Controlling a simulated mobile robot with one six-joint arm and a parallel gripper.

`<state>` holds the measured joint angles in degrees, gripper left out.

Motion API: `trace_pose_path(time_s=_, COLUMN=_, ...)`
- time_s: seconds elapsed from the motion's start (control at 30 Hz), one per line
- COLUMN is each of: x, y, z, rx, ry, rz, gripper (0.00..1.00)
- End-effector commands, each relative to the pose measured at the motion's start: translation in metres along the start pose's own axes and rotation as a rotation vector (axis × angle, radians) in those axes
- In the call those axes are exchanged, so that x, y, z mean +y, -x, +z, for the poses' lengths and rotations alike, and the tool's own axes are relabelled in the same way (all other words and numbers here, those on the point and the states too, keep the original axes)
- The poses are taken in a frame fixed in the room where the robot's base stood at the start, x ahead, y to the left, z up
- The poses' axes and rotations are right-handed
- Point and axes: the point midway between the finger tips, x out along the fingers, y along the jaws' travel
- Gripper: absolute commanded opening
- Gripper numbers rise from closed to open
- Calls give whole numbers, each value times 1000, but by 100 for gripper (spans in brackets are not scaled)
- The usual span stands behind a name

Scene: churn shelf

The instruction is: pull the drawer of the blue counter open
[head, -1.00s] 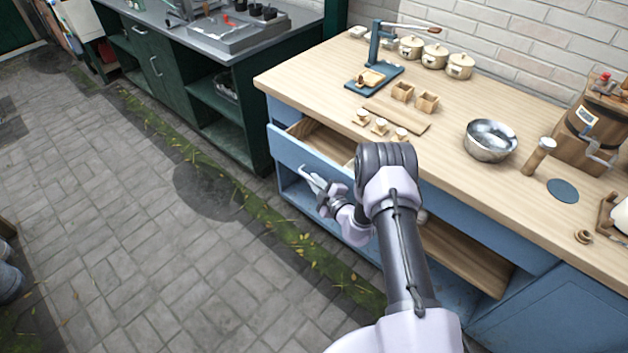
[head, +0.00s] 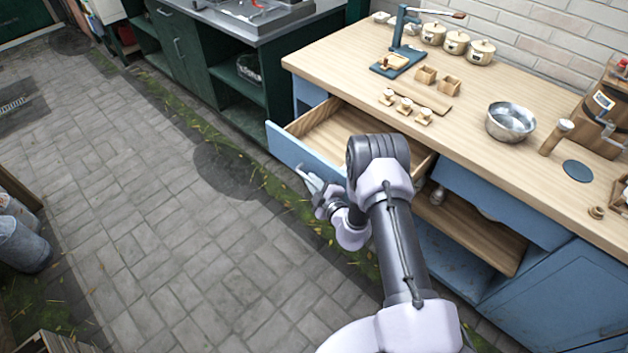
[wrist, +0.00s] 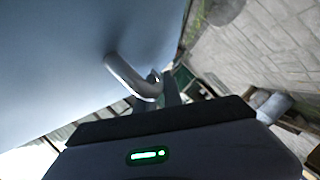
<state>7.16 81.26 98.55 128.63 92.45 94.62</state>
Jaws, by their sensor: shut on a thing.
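The blue counter (head: 512,205) with a pale wooden top stands at the right in the head view. Its drawer (head: 335,130) is pulled well out, and its bare wooden inside shows; the part behind my arm is hidden. My gripper (head: 312,180) is at the drawer's blue front, shut on the metal handle. In the wrist view the curved handle (wrist: 130,77) stands out from the blue drawer front (wrist: 75,55), and its end is at my gripper's fingers (wrist: 165,90).
On the counter top are small cups (head: 405,105), wooden boxes (head: 437,78), a metal bowl (head: 511,121) and lidded pots (head: 456,42). A dark green counter (head: 215,60) stands at the back left. The paved floor (head: 170,240) in front is clear, with grey metal containers (head: 22,245) at the far left.

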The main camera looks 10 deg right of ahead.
Motion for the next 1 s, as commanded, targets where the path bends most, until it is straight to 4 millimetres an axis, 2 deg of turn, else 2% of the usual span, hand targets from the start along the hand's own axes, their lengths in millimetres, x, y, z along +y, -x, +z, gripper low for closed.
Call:
trace_pose_path(time_s=0.27, x=0, y=0, z=0, rx=-1, ry=-1, rz=-1, gripper=0)
trace_pose_path(time_s=0.3, x=0, y=0, z=0, rx=-1, ry=-1, rz=-1, gripper=17)
trace_pose_path(time_s=0.33, x=0, y=0, z=0, rx=-1, ry=-1, rz=0, gripper=20)
trace_pose_path(time_s=0.67, x=0, y=3, z=0, rx=-1, ry=-1, rz=-1, gripper=20)
trace_pose_path(time_s=0.77, x=1, y=15, z=0, rx=-2, ry=-1, rz=-2, gripper=20)
trace_pose_path(time_s=1.0, x=3, y=70, z=0, rx=-4, ry=-4, rz=-2, gripper=20)
